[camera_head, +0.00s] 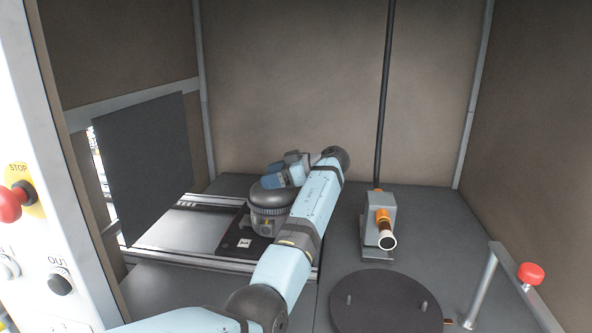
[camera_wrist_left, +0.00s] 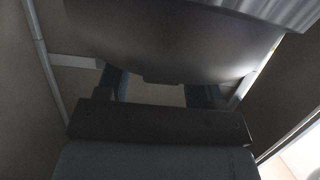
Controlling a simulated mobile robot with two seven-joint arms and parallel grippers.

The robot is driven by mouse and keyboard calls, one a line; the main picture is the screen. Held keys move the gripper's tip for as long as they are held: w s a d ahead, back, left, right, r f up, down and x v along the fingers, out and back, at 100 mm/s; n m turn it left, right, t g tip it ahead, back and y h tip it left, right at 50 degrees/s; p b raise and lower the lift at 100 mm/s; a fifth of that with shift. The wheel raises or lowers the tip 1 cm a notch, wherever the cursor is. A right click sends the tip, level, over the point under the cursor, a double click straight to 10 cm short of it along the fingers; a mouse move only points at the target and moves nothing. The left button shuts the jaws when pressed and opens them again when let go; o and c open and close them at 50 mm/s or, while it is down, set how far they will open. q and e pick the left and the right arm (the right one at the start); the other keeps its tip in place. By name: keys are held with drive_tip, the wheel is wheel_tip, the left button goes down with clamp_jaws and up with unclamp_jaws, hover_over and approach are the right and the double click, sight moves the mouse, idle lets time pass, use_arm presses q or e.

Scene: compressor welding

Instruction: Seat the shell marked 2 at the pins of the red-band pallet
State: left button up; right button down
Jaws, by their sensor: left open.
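A dark grey domed shell (camera_head: 268,197) stands upright on a dark pallet (camera_head: 232,240) at the left of the head view, partly behind my left arm. A small white label shows low in front of it, but I cannot read a 2. I cannot make out a red band or the pins. My left gripper (camera_head: 276,180) is at the shell's upper right side; its fingertips are hard to see there. In the left wrist view the gripper (camera_wrist_left: 158,88) is open, and a large smooth grey curved surface (camera_wrist_left: 185,50) lies close across the fingers. My right gripper is out of view.
A silver slide tray (camera_head: 185,232) lies left of the pallet beside a black upright panel (camera_head: 145,165). A grey torch unit (camera_head: 377,225) with an orange part and a round dark turntable (camera_head: 385,303) stand to the right. A red button (camera_head: 530,273) tops a post.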

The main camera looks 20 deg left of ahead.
use_arm(q)
drive_tip(key=v, duration=1.4)
drive_tip(key=shift+r, duration=0.15)
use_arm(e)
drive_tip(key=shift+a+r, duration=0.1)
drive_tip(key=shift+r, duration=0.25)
use_arm(q)
drive_tip(key=shift+s+a, duration=0.1)
